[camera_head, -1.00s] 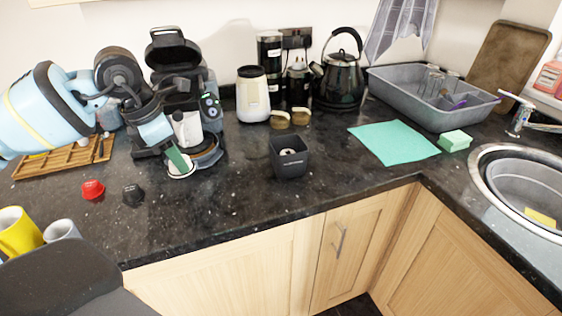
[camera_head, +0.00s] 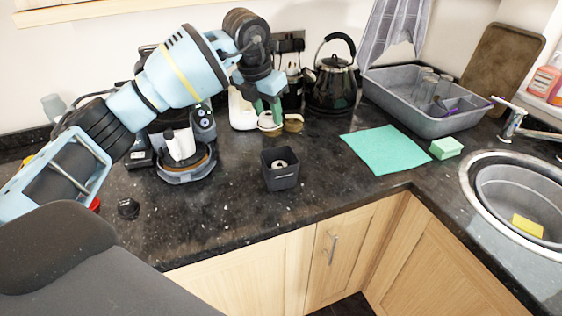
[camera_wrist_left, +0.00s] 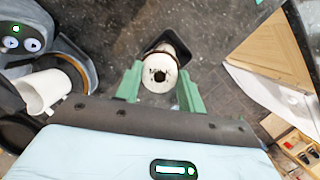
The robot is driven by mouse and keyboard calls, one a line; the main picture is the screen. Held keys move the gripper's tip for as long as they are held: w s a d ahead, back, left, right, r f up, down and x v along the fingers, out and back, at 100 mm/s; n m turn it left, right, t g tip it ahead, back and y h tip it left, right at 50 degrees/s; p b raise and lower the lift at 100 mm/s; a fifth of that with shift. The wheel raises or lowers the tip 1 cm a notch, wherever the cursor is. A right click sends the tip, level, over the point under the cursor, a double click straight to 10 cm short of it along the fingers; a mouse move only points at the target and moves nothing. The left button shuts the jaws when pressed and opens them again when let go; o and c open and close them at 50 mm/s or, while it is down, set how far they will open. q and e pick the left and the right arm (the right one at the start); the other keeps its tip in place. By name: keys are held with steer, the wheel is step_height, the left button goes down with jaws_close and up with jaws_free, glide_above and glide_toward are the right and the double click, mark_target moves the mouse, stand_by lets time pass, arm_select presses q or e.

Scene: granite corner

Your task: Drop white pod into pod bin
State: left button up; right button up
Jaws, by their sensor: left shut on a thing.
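My left gripper (camera_head: 268,115) has green fingers and is shut on the white pod (camera_head: 267,120), above the counter and behind the pod bin in the head view. In the left wrist view the pod (camera_wrist_left: 158,78), marked with dark lettering, sits between the fingertips (camera_wrist_left: 160,88). The pod bin (camera_head: 281,180) is a small dark square open container on the counter, with something pale inside. In the wrist view a dark rim shows just beyond the pod, partly hidden by it. My right gripper is not in view.
The coffee machine (camera_head: 203,125) with a white cup (camera_head: 180,145) stands left of the bin, partly behind my arm. A black pod (camera_head: 128,208) lies at left. A kettle (camera_head: 333,88), a teal cloth (camera_head: 385,149) and a sponge (camera_head: 446,148) are to the right.

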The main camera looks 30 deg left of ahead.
mark_target(272, 127)
arm_select(q)
steer(key=shift+w+d+r, duration=0.2)
steer(key=shift+w+r, duration=0.2)
steer(key=shift+r, duration=0.05)
steer(key=shift+w+r+n, duration=0.1)
steer(key=shift+n, duration=0.2)
step_height(272, 127, down, 6)
steer(key=b, duration=0.2)
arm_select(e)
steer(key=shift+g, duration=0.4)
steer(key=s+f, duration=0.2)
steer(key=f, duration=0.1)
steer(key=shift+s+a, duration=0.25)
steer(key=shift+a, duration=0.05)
arm_select(q)
steer(key=o, duration=1)
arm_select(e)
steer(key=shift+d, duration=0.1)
arm_select(q)
steer(key=shift+o, duration=0.2)
steer(key=shift+v, duration=3.95)
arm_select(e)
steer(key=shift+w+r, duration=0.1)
